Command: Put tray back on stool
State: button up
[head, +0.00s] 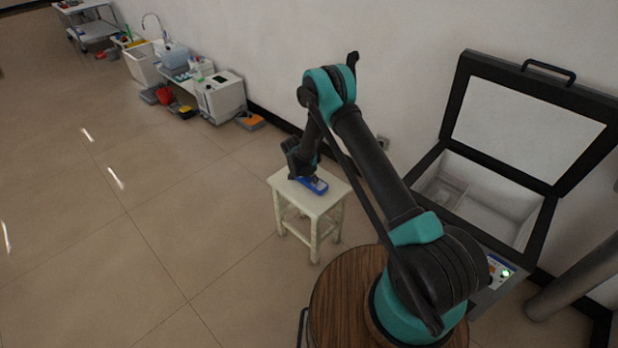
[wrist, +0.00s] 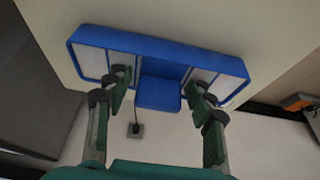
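The tray (head: 315,185) is blue and sits on the top of the small cream stool (head: 325,205), partly hidden behind my gripper (head: 301,174) in the head view. In the wrist view the tray (wrist: 160,73) shows a blue rim, pale compartments at both ends and a blue middle tab. My gripper's fingers (wrist: 160,88) are spread apart, one on each side of this tab, with a small gap visible on both sides. My gripper is open and close to the tray. Whether the fingers touch the tray elsewhere cannot be told.
A large black-framed chest (head: 548,225) with its lid up stands right of the stool. A wall runs behind the stool. A white box-shaped device (head: 222,97) and other items line the wall at upper left. The tiled floor (head: 150,230) to the left is clear.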

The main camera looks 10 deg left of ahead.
jog(key=shift+r, duration=0.1)
jog(key=v, duration=1.2)
jog(key=s+d+r+n, duration=0.1)
jog(key=s+d+r, duration=0.3)
jog(key=d+r, duration=0.3)
jog(key=s+d+r+n+y, duration=0.1)
jog(key=s+d+r, duration=0.2)
jog(key=d+r, duration=0.3)
jog(key=s+d+r+n, duration=0.2)
jog(key=s+d+r, duration=0.2)
jog(key=d+r, duration=0.3)
jog(key=s+d+r+n+y, duration=0.1)
jog(key=s+d, duration=0.5)
jog(key=s, duration=0.6)
jog(key=s+d+r+n, duration=0.1)
jog(key=s+d, duration=0.5)
jog(key=s, duration=0.6)
jog(key=shift+r+n+t+y, duration=0.25)
jog(key=shift+n+t+y, duration=0.15)
jog(key=shift+n, duration=0.4)
jog(key=shift+d, duration=0.1)
